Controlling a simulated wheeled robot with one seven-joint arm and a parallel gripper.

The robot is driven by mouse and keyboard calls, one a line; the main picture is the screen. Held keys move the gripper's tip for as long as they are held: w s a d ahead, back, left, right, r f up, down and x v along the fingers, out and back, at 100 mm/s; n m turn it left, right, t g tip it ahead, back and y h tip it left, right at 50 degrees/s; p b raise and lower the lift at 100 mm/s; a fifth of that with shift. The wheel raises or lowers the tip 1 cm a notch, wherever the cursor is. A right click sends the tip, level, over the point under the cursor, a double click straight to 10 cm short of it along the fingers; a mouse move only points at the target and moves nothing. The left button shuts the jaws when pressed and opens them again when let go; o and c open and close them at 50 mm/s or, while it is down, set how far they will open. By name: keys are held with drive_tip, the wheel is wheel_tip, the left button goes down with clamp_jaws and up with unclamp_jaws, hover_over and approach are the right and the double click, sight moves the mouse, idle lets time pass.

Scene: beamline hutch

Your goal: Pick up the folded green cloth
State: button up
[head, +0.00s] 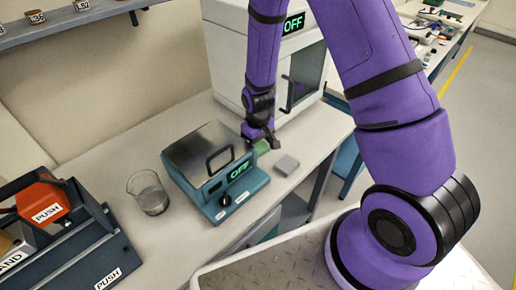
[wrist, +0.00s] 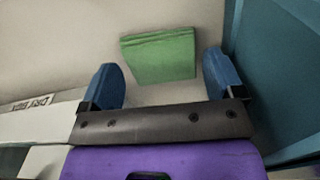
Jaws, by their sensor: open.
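The folded green cloth (wrist: 160,56) lies flat on the pale bench top in the wrist view, just ahead of my fingertips and roughly between their lines. In the head view, part of the cloth (head: 261,147) shows just beside my gripper (head: 256,135); the rest is hidden behind the gripper and the teal device. In the wrist view my gripper (wrist: 160,85) is open, with its two blue fingers apart and nothing between them. I cannot tell how high the fingers are above the cloth.
A teal device (head: 215,170) marked OFF stands close beside the cloth. A small grey block (head: 286,164) lies to its right. A white cabinet (head: 230,50) stands behind. A glass beaker (head: 149,194) and a dark tray (head: 100,245) with an orange PUSH item are to the left.

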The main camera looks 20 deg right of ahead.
sight(258, 146)
drive_tip(key=shift+f, duration=0.5)
drive_tip(key=c, duration=0.8)
drive_tip(key=shift+o, duration=0.2)
drive_tip(key=shift+r, duration=0.15)
wheel_tip(258, 146, up, 18)
